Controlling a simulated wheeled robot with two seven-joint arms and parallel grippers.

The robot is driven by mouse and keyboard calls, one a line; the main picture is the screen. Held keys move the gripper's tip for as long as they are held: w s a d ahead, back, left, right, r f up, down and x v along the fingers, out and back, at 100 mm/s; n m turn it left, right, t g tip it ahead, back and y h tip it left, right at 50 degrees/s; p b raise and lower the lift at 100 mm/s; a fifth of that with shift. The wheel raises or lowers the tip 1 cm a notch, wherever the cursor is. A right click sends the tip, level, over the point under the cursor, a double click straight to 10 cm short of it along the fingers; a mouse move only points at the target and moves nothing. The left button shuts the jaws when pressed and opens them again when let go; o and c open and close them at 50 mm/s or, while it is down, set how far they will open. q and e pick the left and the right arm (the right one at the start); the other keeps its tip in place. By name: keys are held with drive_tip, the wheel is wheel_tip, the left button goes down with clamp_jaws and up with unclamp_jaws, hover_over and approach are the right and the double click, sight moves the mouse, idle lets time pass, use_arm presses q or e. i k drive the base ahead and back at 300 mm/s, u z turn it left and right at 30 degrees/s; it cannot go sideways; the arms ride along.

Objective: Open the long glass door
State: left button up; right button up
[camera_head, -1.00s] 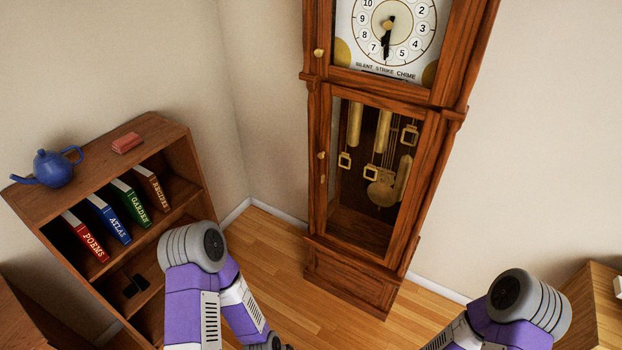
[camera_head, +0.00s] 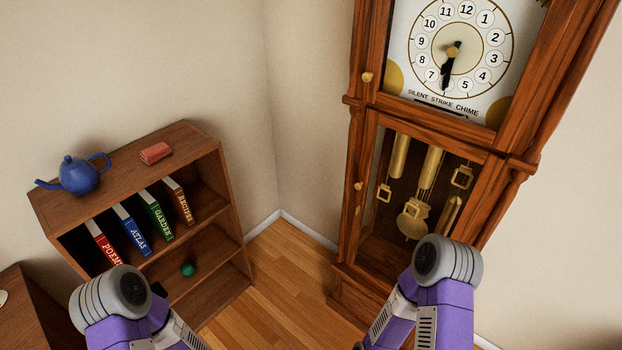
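The tall wooden grandfather clock stands against the wall at the right of the head view. Its long glass door (camera_head: 367,237) is the lower one, below the dial, and it looks shut. A small brass knob (camera_head: 358,186) sits on the door's left side. Through the glass I see brass weights (camera_head: 399,156) and a pendulum. My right arm's links cover the lower right part of the door. My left arm shows at the lower left, in front of the bookshelf. Neither gripper is in view.
The upper dial door has its own knob (camera_head: 367,77). A wooden bookshelf (camera_head: 113,169) stands at the left with books, a blue teapot (camera_head: 79,176) and a red block (camera_head: 155,153). Bare wooden floor (camera_head: 283,270) lies between shelf and clock.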

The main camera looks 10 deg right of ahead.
sight(492, 162)
drive_tip(key=u, duration=0.2)
drive_tip(key=i, duration=0.7)
drive_tip(key=z, duration=0.7)
drive_tip(key=i, duration=0.5)
drive_tip(key=z, duration=0.5)
